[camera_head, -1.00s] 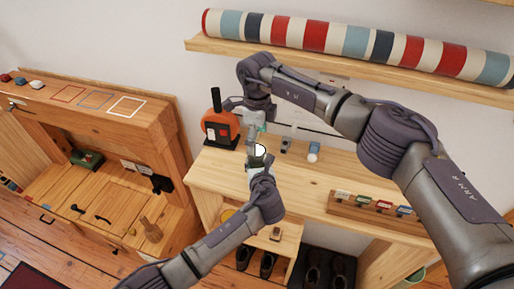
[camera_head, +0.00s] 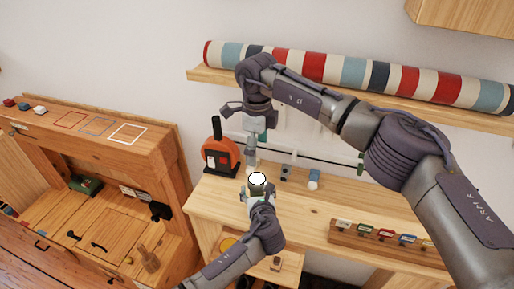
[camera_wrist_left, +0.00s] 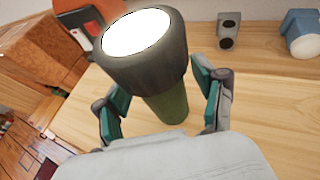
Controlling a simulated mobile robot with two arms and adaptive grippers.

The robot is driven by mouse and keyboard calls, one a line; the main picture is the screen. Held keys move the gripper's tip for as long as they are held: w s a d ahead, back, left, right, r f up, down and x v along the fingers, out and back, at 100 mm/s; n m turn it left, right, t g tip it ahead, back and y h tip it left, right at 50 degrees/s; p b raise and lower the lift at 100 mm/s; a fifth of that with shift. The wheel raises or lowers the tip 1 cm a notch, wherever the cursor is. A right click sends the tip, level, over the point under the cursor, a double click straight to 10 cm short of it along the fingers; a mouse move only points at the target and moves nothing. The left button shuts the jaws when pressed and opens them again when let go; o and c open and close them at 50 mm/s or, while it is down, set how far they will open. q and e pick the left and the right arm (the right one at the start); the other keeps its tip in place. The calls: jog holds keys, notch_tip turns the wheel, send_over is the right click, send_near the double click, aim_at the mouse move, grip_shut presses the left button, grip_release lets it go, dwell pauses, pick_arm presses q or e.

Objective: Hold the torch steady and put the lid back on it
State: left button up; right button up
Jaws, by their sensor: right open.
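The torch (camera_head: 258,181) is upright over the front of the wooden table; its green body (camera_wrist_left: 168,107) shows in the left wrist view. A wide dark head (camera_wrist_left: 147,68) with a bright white round face sits on top of the body. I cannot tell the lid apart from this head, and no separate lid is clear. My left gripper (camera_head: 259,197) has its fingers on both sides of the torch, below the head, and holds it. Part of the left finger is hidden. My right gripper (camera_head: 252,161) is open, pointing down just above and behind the torch.
An orange-and-black object (camera_head: 219,152) stands at the table's back left. A small grey block (camera_head: 286,172) and a blue-and-white piece (camera_head: 313,180) lie right of the torch. A rack of coloured tags (camera_head: 380,237) is at the front right. A shelf with a striped roll (camera_head: 350,72) hangs above.

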pick_arm(q)
jog(key=shift+s, duration=0.1)
jog(key=v, duration=1.1)
jog(key=shift+s+r, duration=0.2)
jog(key=shift+s, duration=0.15)
jog(key=shift+d, duration=0.1)
